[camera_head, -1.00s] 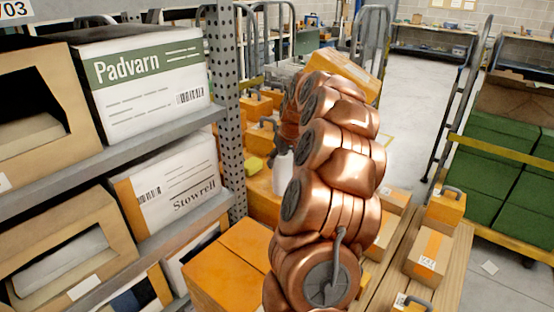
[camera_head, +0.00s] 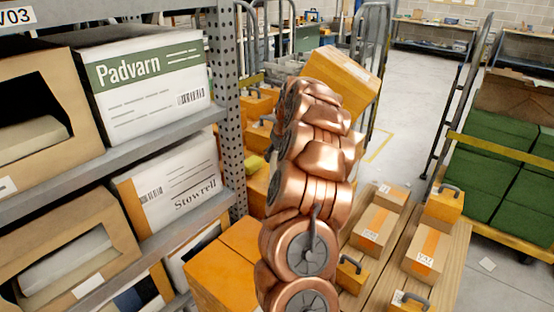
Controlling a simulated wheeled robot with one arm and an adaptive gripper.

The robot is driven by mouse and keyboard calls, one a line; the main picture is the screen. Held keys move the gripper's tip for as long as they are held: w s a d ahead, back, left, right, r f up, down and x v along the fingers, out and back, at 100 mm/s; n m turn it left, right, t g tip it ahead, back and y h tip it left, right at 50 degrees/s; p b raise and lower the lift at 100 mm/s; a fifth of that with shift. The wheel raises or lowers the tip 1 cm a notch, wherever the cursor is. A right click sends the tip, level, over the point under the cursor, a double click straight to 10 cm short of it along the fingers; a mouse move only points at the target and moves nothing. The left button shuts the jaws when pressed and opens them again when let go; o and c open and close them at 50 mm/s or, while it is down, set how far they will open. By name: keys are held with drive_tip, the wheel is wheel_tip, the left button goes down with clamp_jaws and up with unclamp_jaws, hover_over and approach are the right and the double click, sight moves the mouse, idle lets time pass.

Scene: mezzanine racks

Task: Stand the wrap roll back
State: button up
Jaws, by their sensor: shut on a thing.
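My copper arm rises through the middle of the view and reaches away from me over the wooden surface. Its far end is behind its own links, so my gripper is hidden and I cannot see what is between its jaws. I cannot make out the wrap roll now; the arm covers the place where a white cylinder showed earlier.
A grey rack upright (camera_head: 231,110) and shelves with cartons stand close on the left. A tilted orange box (camera_head: 342,82) is behind the arm. Small boxes (camera_head: 375,228) sit on the wooden deck (camera_head: 385,280) to the right. A cart with green crates (camera_head: 500,165) is further right.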

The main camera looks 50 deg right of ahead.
drive_tip(key=shift+f, duration=1.3)
drive_tip(key=o, duration=1.5)
drive_tip(key=b+v, duration=0.2)
drive_tip(key=v, duration=1)
drive_tip(key=shift+a, duration=0.1)
